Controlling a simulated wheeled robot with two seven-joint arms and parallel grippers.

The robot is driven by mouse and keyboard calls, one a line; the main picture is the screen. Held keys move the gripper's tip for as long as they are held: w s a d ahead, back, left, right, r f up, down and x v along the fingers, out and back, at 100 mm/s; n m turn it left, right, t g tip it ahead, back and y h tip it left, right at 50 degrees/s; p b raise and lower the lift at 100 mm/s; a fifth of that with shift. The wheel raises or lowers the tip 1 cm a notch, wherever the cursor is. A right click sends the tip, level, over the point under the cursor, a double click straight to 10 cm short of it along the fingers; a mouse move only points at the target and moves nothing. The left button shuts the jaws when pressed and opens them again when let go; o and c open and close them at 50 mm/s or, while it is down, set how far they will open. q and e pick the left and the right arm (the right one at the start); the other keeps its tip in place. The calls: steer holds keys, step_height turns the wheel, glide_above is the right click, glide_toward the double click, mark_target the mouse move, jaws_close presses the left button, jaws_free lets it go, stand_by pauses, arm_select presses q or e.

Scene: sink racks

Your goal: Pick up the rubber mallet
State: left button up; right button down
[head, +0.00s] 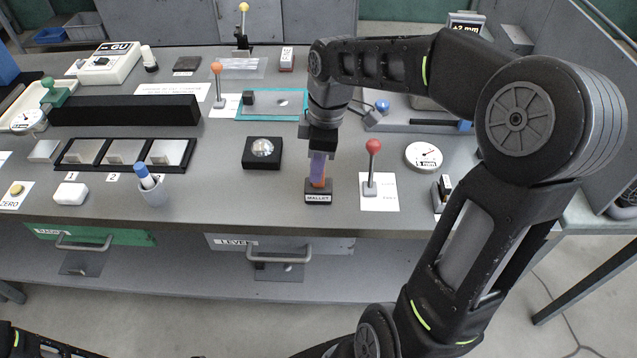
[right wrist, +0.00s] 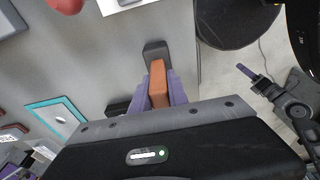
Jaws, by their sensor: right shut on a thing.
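The rubber mallet shows as an orange-brown handle (right wrist: 158,85) between the purple fingers of my right gripper (right wrist: 162,98) in the right wrist view. A dark grey block (right wrist: 155,51) lies just beyond it; I cannot tell whether it is the mallet's head or its stand. In the head view my right gripper (head: 318,172) points down over a black block labelled MALLET (head: 318,197) and is shut on the mallet, with a little orange (head: 320,182) showing below the fingers. My left gripper (right wrist: 255,77) seems to show at the right of the right wrist view, too small to judge.
A red-knobbed lever (head: 373,147) stands close to the right of the mallet. A black block with a silver dome (head: 262,152) sits to the left. A round dial (head: 423,156) lies farther right. The bench's front edge is near the mallet, with drawers below.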

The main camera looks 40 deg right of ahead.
stand_by(0.4)
step_height(320, 180, up, 10)
steer(key=shift+r, duration=0.1)
stand_by(0.4)
stand_by(0.5)
